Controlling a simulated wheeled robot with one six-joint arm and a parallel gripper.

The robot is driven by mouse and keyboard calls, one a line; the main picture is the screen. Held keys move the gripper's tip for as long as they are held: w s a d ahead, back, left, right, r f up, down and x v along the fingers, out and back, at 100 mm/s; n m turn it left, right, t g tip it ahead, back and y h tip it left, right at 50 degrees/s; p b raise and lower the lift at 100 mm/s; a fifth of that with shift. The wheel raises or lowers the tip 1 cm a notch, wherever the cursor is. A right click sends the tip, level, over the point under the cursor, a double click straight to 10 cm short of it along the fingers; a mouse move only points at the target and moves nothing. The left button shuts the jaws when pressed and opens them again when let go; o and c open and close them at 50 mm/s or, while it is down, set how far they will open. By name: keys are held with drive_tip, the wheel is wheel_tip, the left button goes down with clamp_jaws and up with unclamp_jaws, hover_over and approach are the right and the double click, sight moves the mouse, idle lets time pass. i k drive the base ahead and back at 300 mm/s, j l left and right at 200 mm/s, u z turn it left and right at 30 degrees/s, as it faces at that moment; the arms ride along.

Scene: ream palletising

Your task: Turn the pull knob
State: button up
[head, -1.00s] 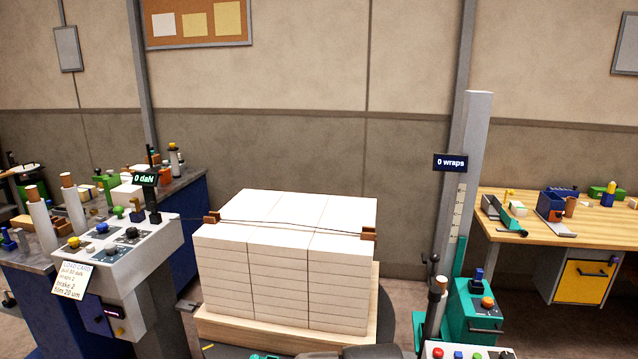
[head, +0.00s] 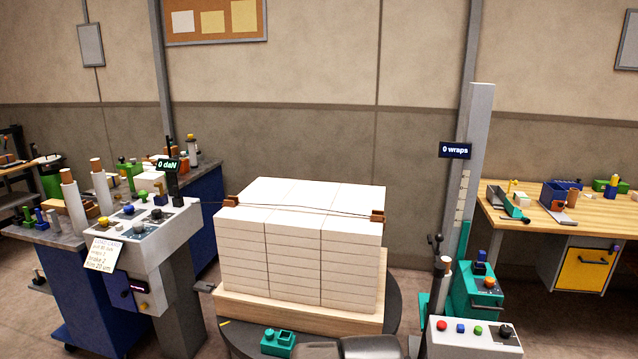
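The left grey console (head: 165,250) carries several knobs on its sloped top: a yellow one (head: 103,221), a blue one (head: 129,210) and dark dial knobs (head: 156,214) on dark plates. I cannot tell which is the pull knob; labels are too small to read. A display (head: 168,165) above the console reads 0 daN. A card (head: 104,254) hangs on its front, its writing partly legible. My gripper is not recognisable in view; only dark parts, seemingly of my arm, show at the bottom edge.
A stack of white reams (head: 300,245) stands on a wooden pallet (head: 290,313), on a dark round turntable (head: 393,325). A cord runs across its top between brown corner pieces. At right are a mast with a 0 wraps display (head: 454,150), a button box (head: 470,345) and a workbench (head: 590,235).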

sight(157, 213)
drive_tip(key=u, duration=1.1)
